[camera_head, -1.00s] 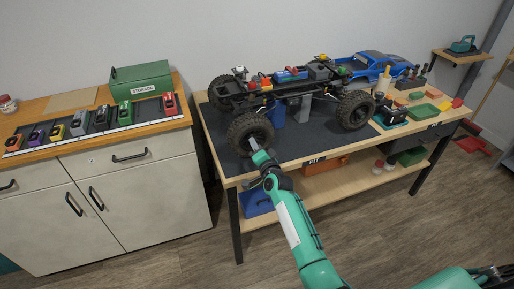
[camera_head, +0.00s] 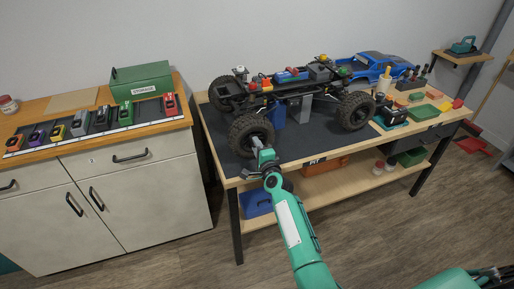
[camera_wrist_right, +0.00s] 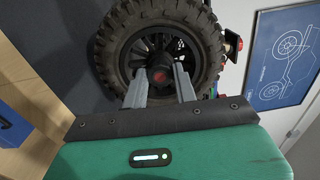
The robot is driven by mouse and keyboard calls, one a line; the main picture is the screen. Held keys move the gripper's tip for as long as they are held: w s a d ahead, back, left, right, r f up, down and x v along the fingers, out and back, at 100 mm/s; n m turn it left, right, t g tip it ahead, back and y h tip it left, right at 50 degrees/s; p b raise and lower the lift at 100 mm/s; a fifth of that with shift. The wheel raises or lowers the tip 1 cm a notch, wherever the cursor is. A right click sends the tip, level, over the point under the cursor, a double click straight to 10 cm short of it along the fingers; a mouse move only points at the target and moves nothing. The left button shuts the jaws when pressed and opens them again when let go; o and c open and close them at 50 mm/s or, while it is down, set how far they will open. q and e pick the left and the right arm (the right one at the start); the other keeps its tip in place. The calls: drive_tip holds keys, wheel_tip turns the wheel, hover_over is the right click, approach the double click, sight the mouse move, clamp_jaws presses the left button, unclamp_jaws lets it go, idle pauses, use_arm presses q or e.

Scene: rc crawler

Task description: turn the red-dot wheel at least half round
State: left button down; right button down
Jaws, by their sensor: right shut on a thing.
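The crawler's near left wheel (camera_head: 250,134) is a black knobbly tyre on the chassis (camera_head: 290,88), above the dark mat. In the right wrist view the wheel (camera_wrist_right: 113,50) faces me, with a dark spoked rim and a dull red mark (camera_wrist_right: 160,77) at its hub. My right gripper (camera_head: 262,148) is at the front of this wheel. Its two grey fingers (camera_wrist_right: 161,74) stand either side of the hub and are shut on it; the exact contact at the fingertips is hard to see. My left gripper is out of view.
A blue truck body (camera_head: 372,66) and small trays (camera_head: 425,110) lie to the right. A cabinet with a green storage box (camera_head: 142,82) stands at the left. A blue bin (camera_head: 257,203) sits on the lower shelf.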

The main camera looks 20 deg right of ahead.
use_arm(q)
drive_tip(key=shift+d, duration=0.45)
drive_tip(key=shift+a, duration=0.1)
use_arm(e)
drive_tip(key=c, duration=1.1)
unclamp_jaws()
drive_tip(key=shift+c, duration=0.2)
drive_tip(key=shift+o, duration=0.2)
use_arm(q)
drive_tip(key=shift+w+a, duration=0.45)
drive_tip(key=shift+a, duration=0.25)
use_arm(e)
drive_tip(key=s, duration=1.3)
drive_tip(key=shift+s+d, duration=0.25)
drive_tip(key=shift+s, duration=0.1)
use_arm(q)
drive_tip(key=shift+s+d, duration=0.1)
